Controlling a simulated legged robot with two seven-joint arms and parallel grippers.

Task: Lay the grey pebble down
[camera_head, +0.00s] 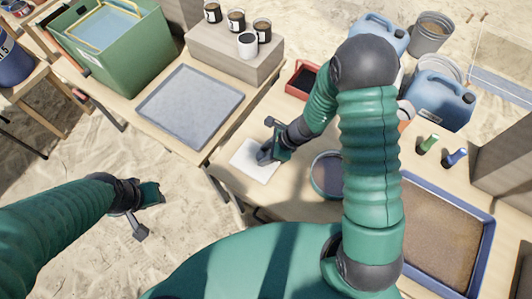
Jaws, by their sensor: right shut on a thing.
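My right gripper (268,151) is low over the white sheet (247,166) on the wooden table, with its fingers shut on the grey pebble. The pebble is small and mostly hidden by the fingers, so I cannot tell whether it touches the sheet. My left gripper (146,207) is open and empty, out over the sand at the left, away from the tables.
A blue-grey tray (190,105) lies on the left table beside a green bin (120,50). A block (235,48) bears several cups. A red tray (302,80), a round sieve (326,174) and a sand-filled tray (440,235) are around my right arm.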

